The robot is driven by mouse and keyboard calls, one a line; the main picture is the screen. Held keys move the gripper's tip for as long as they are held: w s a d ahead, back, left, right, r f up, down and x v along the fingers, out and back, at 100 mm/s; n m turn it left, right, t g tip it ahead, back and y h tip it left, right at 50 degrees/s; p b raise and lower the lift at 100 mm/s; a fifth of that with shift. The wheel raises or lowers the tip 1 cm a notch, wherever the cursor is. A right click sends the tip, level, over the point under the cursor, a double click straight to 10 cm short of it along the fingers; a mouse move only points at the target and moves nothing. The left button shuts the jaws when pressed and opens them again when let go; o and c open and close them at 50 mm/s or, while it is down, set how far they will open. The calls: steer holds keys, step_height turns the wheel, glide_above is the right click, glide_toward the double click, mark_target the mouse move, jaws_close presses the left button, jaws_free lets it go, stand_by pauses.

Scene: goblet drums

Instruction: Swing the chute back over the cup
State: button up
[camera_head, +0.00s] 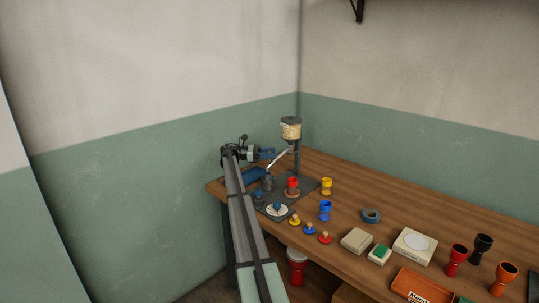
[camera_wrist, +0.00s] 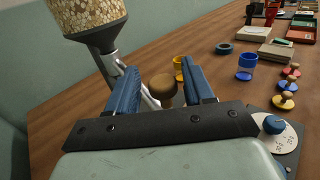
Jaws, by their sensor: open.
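The silver chute (camera_head: 279,158) slopes down and left from the post under the grain-filled hopper (camera_head: 291,129). My gripper (camera_head: 267,154) is open beside the chute. In the wrist view, a brown round knob (camera_wrist: 163,86) shows between the blue fingers (camera_wrist: 160,68), with part of the chute (camera_wrist: 149,101) next to it. Contact cannot be told. The red cup is hidden in the wrist view.
Several knobbed discs (camera_head: 310,229), a tape roll (camera_head: 371,215) and boxes lie farther right. The wall is close behind the hopper.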

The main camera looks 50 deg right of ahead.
steer(key=v, duration=1.3)
steer(key=shift+w+a, duration=0.3)
